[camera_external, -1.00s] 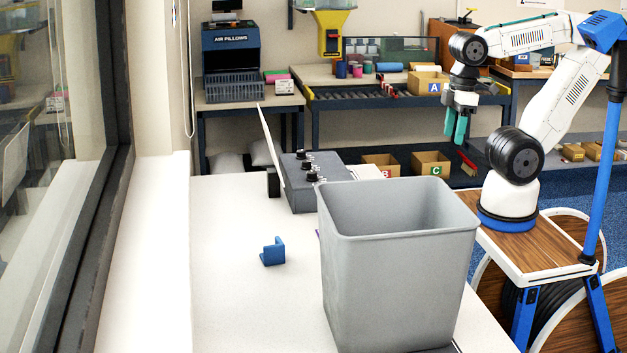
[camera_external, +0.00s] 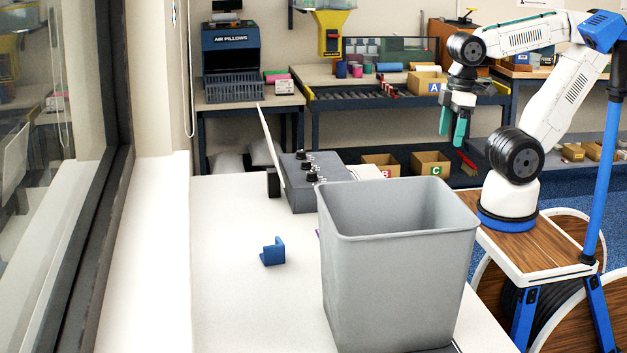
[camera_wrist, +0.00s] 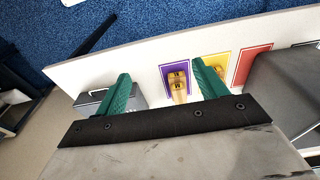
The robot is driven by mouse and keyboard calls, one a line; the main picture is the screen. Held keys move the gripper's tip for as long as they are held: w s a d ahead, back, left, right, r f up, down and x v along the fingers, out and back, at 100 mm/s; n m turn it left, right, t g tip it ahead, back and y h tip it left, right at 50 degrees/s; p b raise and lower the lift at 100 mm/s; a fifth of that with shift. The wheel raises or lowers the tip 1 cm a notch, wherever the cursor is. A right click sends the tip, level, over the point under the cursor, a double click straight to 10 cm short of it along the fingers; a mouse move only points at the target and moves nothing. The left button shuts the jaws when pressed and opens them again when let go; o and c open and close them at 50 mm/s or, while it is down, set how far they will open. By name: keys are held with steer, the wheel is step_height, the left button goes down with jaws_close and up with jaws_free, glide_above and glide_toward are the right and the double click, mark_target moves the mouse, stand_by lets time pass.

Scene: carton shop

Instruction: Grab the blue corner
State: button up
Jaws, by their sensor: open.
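The blue corner (camera_external: 272,252) is a small blue L-shaped piece. It sits on the white table in the external view, left of the grey bin. My gripper (camera_external: 453,125) has green fingers and hangs in the air at the upper right, behind and above the bin and well away from the blue corner. In the wrist view my gripper (camera_wrist: 165,88) shows its two green fingers spread apart with nothing between them. The blue corner does not show in the wrist view.
A tall grey bin (camera_external: 398,265) stands on the white table (camera_external: 235,310) near the arm. A dark box with knobs (camera_external: 318,180) and an upright white panel (camera_external: 270,150) stand behind. The window side is on the left. Coloured cards (camera_wrist: 213,72) show below the gripper.

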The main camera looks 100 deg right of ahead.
steer(key=w+a+f+n+t, duration=0.1)
steer(key=w+f+t, duration=0.25)
steer(key=w, duration=0.85)
steer(key=w+a+f+t, duration=0.2)
steer(key=w+f, duration=0.2)
steer(key=w, duration=0.8)
steer(key=n+t+y, duration=0.1)
steer(key=t+y, duration=0.1)
steer(key=t, duration=0.3)
glide_toward(282, 242)
steer(key=w+f, duration=0.1)
steer(key=w+d+f, duration=0.1)
steer(key=shift+w+f, duration=0.3)
steer(key=shift+w, duration=0.05)
steer(key=x, duration=0.7)
steer(key=shift+w+a, duration=0.2)
steer(key=shift+w, duration=0.15)
steer(key=shift+c, duration=0.2)
steer(key=c, duration=1)
